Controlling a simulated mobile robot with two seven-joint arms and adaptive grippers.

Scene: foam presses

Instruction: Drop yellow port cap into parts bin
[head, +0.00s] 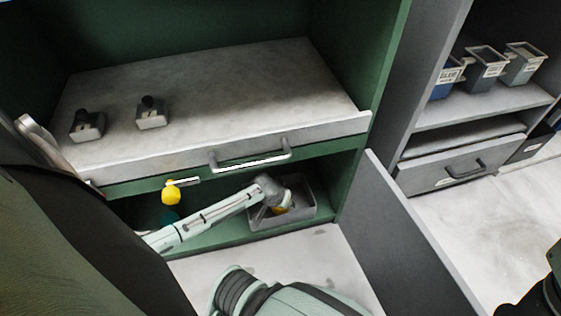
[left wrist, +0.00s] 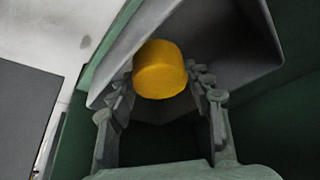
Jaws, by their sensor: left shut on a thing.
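The yellow port cap (left wrist: 160,68) is a short yellow cylinder between the two fingers of my left gripper (left wrist: 160,85), which is shut on it. In the head view my left gripper (head: 272,194) is in the lower cabinet compartment, at the grey parts bin (head: 307,195). Only a bit of the cap's yellow (head: 278,210) shows there, under the gripper. In the left wrist view the bin's grey walls (left wrist: 235,40) lie behind and around the cap. I cannot tell whether the cap touches the bin.
A grey drawer or shelf with a handle (head: 250,160) sits just above my left arm. Two small fixtures (head: 87,125) stand on its top. Another yellow round part (head: 170,193) is at the compartment's left. An open grey door (head: 405,230) stands right of the bin.

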